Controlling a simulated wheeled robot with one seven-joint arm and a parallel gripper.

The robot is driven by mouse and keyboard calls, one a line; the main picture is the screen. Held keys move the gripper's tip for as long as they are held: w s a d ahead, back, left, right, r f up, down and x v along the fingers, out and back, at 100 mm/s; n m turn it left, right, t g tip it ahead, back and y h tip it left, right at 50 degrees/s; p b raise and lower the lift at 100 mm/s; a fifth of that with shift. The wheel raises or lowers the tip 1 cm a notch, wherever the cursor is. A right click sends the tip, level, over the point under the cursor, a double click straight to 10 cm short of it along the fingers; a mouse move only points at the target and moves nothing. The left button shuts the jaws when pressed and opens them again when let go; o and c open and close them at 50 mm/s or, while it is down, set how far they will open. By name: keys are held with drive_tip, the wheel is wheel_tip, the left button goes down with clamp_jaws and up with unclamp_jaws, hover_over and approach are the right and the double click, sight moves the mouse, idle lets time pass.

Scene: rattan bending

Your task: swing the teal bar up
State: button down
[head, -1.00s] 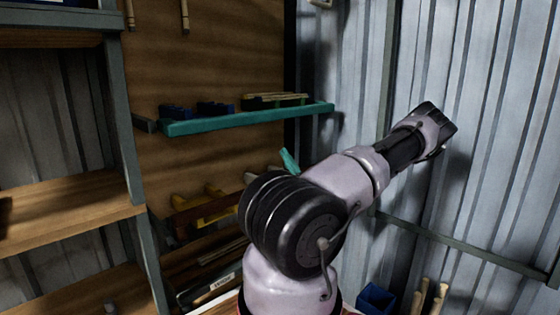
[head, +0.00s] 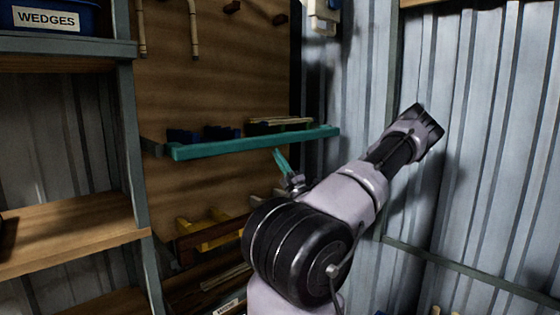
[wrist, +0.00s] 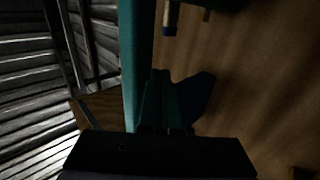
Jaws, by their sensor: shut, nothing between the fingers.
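The teal bar (head: 255,143) runs level across the pegboard wall in the head view, along the front of a narrow ledge. In the wrist view the bar (wrist: 135,60) runs up and down, left of the fingers. My gripper (head: 278,153) shows just below the bar, right of its middle, with teal fingers pointing up and together. In the wrist view my gripper (wrist: 162,75) is dark, shut and empty, close beside the bar. I cannot tell whether the fingers touch it. The bar's hinge is not clear.
Dark blue blocks (head: 222,132) and thin rattan sticks (head: 280,123) lie behind the bar. Yellow tools (head: 208,235) rest below. A wooden shelf unit (head: 75,230) with a blue WEDGES bin (head: 65,18) stands left. A corrugated wall (head: 480,120) is close on the right.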

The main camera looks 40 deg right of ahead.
sight(271, 138)
drive_tip(key=shift+r+y, duration=0.1)
drive_tip(key=shift+y, duration=0.2)
drive_tip(key=shift+w+r, duration=0.3)
drive_tip(key=shift+r, duration=0.35)
drive_tip(key=shift+w+r, duration=0.3)
drive_tip(key=shift+r, duration=0.35)
drive_tip(key=shift+a, duration=0.1)
drive_tip(key=shift+r, duration=0.1)
